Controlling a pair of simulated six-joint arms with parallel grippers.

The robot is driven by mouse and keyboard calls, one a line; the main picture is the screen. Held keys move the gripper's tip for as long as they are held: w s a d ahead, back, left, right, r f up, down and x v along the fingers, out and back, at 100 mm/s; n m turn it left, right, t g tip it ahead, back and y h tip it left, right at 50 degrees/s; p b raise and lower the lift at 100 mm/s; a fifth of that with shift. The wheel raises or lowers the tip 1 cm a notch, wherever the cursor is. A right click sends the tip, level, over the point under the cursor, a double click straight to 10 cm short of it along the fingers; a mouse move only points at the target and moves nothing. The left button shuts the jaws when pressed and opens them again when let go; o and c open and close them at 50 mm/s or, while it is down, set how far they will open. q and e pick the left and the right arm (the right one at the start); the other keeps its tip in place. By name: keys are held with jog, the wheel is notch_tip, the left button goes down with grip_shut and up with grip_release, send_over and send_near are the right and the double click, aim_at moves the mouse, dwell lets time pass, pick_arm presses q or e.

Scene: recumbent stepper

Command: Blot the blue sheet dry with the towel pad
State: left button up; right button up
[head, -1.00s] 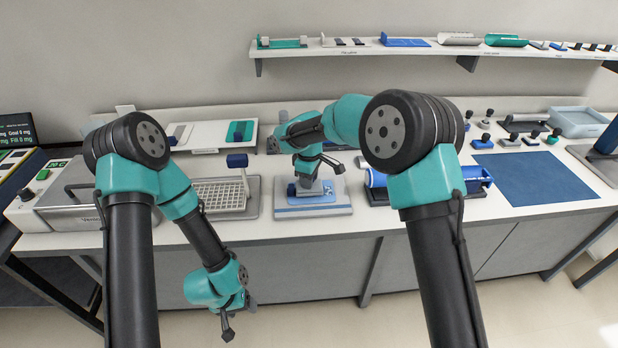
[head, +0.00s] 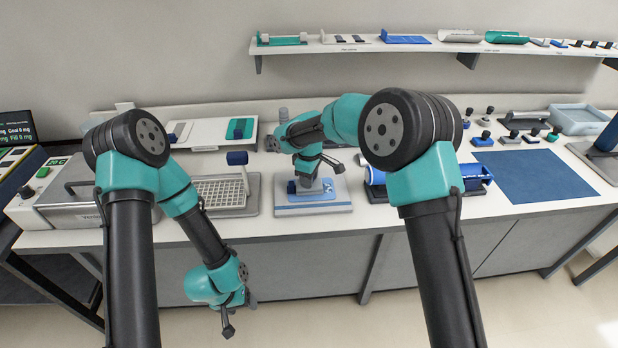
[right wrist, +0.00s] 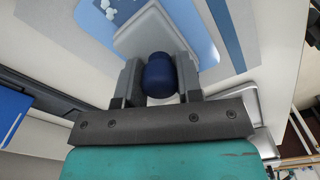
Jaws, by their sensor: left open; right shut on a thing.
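The towel pad (right wrist: 143,33) is a pale grey block with a dark blue knob (right wrist: 160,76), seen in the right wrist view. My right gripper (right wrist: 158,88) is shut on the knob, with one finger on each side. The pad is over the light blue sheet (right wrist: 200,40); I cannot tell whether it touches. Pale wet-looking spots (right wrist: 107,9) show on the sheet beside the pad. In the head view the sheet (head: 325,196) lies on a plate at the bench's middle, partly hidden by my right gripper (head: 310,179). My left gripper (head: 240,314) is open and empty, low before the bench.
A white wire rack (head: 219,192) stands left of the plate. A blue roller in a dark tray (head: 476,178) stands right of it. A dark blue mat (head: 535,177) and several knobbed stamps lie further right. A shelf (head: 390,45) runs along the wall.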

aim_at(319, 183)
jog(key=shift+d+f, duration=0.1)
jog(key=shift+f, duration=0.1)
jog(key=shift+d, duration=0.85)
jog(key=shift+w+d+r, duration=0.1)
jog(key=shift+w+d, duration=0.05)
jog(key=shift+d, duration=0.45)
jog(key=shift+w+d+r, duration=0.1)
jog(key=shift+w+d, duration=0.05)
jog(key=shift+d, duration=0.5)
jog(key=shift+r, duration=0.1)
notch_tip(319, 183, up, 7)
dwell(0.8)
